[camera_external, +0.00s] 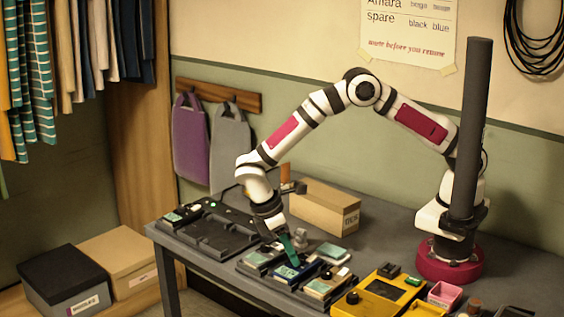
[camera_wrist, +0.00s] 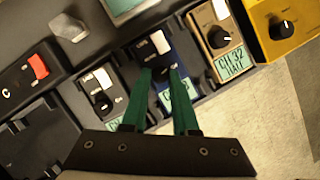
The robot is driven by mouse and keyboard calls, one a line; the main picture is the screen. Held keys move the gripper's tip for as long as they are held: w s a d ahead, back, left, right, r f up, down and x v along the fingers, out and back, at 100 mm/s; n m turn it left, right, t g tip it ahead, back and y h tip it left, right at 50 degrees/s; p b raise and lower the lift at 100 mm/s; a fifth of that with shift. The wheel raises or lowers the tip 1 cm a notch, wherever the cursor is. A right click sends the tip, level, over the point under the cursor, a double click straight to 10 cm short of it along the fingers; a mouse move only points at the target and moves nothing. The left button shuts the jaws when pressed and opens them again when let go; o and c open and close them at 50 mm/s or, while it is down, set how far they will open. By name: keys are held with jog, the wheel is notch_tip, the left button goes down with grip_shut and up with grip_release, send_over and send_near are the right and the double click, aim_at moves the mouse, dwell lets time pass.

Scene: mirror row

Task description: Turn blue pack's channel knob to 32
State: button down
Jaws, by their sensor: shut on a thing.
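The blue pack (camera_wrist: 183,68) sits in the middle slot of a dark rack, between a dark pack on the left and a beige pack on the right. It also shows in the external view (camera_external: 289,272), below my gripper (camera_external: 293,251). In the wrist view my gripper (camera_wrist: 160,74) has its green fingers shut on the blue pack's dark channel knob (camera_wrist: 163,74). The fingers hide part of the knob, and its pointer setting cannot be read. A white part (camera_wrist: 160,43) and a teal label (camera_wrist: 181,99) show on the blue pack; the label is too small to read.
The beige pack (camera_wrist: 222,45) has its own knob and a teal label. The dark pack (camera_wrist: 97,85) has another knob close by. A yellow device (camera_external: 385,291) with a black knob stands right of the rack. A cardboard box (camera_external: 322,207) stands behind.

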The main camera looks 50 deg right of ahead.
jog(key=shift+m, duration=0.7)
jog(key=shift+w+d+m+g+y, duration=0.15)
jog(key=shift+m+g+y, duration=0.4)
jog(key=shift+m, duration=0.65)
jog(key=shift+d+m+g+y, duration=0.1)
jog(key=shift+m+g+y, duration=0.3)
jog(key=shift+m, duration=1.1)
jog(key=shift+y, duration=0.25)
jog(key=c, duration=0.7)
grip_release()
jog(key=shift+w+r, duration=0.1)
